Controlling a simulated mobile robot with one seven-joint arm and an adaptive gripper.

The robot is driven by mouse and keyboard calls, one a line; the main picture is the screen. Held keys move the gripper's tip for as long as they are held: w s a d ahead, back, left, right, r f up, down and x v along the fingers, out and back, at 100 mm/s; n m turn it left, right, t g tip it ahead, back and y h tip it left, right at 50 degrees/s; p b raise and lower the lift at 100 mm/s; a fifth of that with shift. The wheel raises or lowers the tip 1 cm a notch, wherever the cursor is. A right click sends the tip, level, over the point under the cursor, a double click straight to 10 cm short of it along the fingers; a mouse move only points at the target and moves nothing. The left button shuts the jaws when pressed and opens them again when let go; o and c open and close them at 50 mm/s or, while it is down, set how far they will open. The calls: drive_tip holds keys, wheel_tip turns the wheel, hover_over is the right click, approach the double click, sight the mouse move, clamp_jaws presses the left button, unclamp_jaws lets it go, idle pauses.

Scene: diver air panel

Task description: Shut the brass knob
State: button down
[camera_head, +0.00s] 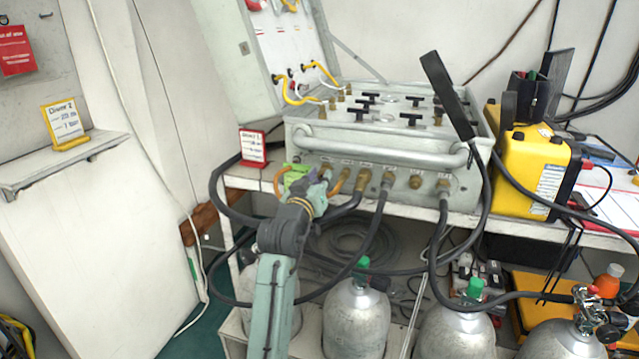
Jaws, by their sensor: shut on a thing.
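The grey diver air panel (300,136) stands on a white bench, its lid raised. My gripper (313,178) is at the left part of the panel's front face, below the grey tube handle. Its fingers are shut on a small fitting there, apparently a brass knob (326,170), mostly hidden by the gripper. How far the knob is turned cannot be seen. Other brass fittings (415,181) sit in a row to the right along the same face, some with hoses on them.
Orange hose (341,181) curves close to my gripper. Black hoses (379,222) hang from the front face beside my arm. Grey cylinders (355,318) stand below. A red-framed card (253,146) is at left, and a yellow case (531,172) at right.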

drive_tip(key=m+b, duration=0.9)
drive_tip(key=m, duration=0.3)
drive_tip(key=shift+f+m+b, duration=0.1)
drive_tip(key=shift+m+b, duration=0.2)
idle(0.4)
drive_tip(key=c, duration=1.4)
unclamp_jaws()
drive_tip(key=shift+c, duration=0.2)
drive_tip(key=v, duration=1.2)
